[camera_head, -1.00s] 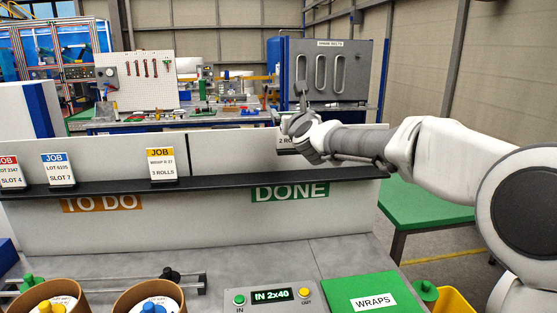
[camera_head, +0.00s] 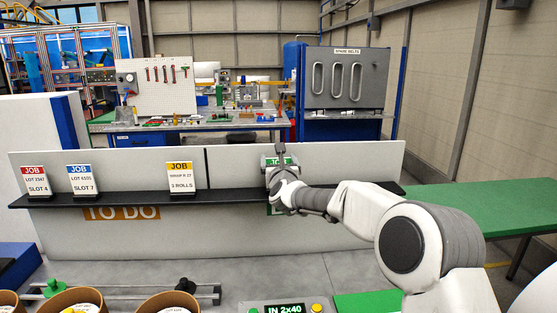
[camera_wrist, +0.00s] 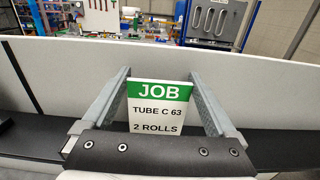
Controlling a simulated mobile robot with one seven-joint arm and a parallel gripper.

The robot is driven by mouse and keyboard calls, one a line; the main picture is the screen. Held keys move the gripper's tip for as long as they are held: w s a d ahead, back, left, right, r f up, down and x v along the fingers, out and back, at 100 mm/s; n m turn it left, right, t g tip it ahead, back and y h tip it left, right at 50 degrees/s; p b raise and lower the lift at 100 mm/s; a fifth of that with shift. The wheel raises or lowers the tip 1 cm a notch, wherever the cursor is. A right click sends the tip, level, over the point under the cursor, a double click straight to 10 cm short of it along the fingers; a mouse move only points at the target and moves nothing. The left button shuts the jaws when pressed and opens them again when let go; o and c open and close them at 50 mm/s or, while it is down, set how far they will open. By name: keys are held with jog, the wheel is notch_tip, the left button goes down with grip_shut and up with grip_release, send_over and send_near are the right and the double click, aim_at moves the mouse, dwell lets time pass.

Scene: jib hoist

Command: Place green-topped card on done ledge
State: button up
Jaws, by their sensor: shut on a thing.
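The green-topped card (camera_wrist: 160,107) reads JOB, TUBE C 63, 2 ROLLS in the wrist view and stands upright between my gripper's two fingers. My gripper (camera_wrist: 160,100) is shut on it. In the head view the card's green top (camera_head: 279,161) shows above and behind my gripper (camera_head: 280,172), which hides its lower part. It is over the right part of the black ledge (camera_head: 365,190), above the DONE sign (camera_head: 271,210), which my arm mostly covers. I cannot tell whether the card's bottom touches the ledge.
Red (camera_head: 33,180), blue (camera_head: 81,179) and yellow (camera_head: 180,176) job cards stand on the ledge's left part, above the TO DO sign (camera_head: 122,213). A pale panel (camera_head: 330,171) rises behind the ledge. The ledge right of my gripper is clear.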

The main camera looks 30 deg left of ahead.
jog(key=o, duration=1.6)
jog(key=shift+f, duration=0.1)
jog(key=shift+c, duration=0.2)
jog(key=shift+s+d, duration=0.1)
jog(key=b+v, duration=0.3)
jog(key=v, duration=0.9)
jog(key=shift+b, duration=0.3)
